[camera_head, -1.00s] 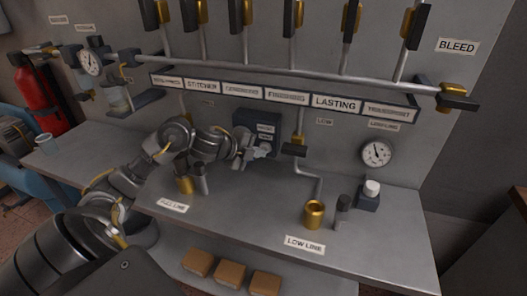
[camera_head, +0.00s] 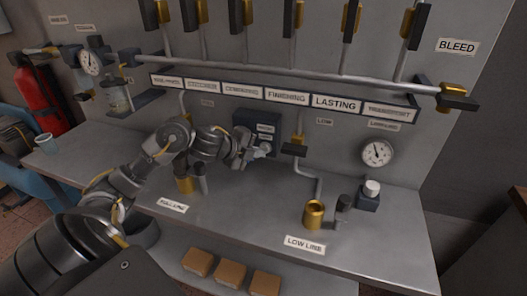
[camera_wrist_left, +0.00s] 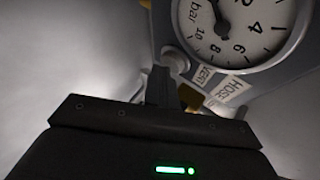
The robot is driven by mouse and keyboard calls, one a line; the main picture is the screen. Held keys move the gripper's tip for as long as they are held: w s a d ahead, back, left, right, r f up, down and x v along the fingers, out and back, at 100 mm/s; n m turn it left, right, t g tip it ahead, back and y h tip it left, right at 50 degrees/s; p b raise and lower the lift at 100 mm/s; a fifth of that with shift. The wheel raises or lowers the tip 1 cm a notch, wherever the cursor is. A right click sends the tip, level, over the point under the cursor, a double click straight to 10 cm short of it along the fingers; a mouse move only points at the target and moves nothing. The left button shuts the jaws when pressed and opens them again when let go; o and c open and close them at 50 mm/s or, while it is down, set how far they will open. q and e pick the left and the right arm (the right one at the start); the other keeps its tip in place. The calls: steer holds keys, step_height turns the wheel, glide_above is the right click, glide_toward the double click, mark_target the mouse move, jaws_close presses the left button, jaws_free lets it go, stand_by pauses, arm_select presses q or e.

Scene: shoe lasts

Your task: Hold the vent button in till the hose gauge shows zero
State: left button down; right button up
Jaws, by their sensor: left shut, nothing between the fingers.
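The dark box (camera_head: 241,121) on the back panel carries small white labels. My left gripper (camera_head: 256,153) is shut and empty at its lower front. In the left wrist view, the hose gauge (camera_wrist_left: 239,48) is marked in bar and cut off at the top. Part of its dark needle shows, but I cannot tell the reading. A label reads HOSE (camera_wrist_left: 231,88) and another reads VENT (camera_wrist_left: 205,75). A grey round knob (camera_wrist_left: 176,60), likely the vent button, is close to my shut fingers. I cannot tell if they touch it or if it is in. My right gripper is not in view.
A long pipe (camera_head: 290,76) with several dark-handled valves runs above. A round gauge (camera_head: 377,153) is on the panel at right. A gold fitting (camera_head: 314,213) and a white-capped bottle (camera_head: 369,195) stand on the bench. The middle front of the bench is clear.

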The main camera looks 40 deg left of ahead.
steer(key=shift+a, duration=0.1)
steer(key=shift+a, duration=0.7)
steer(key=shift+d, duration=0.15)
arm_select(q)
steer(key=s+d+p, duration=0.1)
steer(key=s+d, duration=0.1)
steer(key=s, duration=0.4)
steer(key=shift+s, duration=0.25)
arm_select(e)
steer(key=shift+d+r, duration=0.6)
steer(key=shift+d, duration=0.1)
arm_select(q)
steer(key=shift+d, duration=0.1)
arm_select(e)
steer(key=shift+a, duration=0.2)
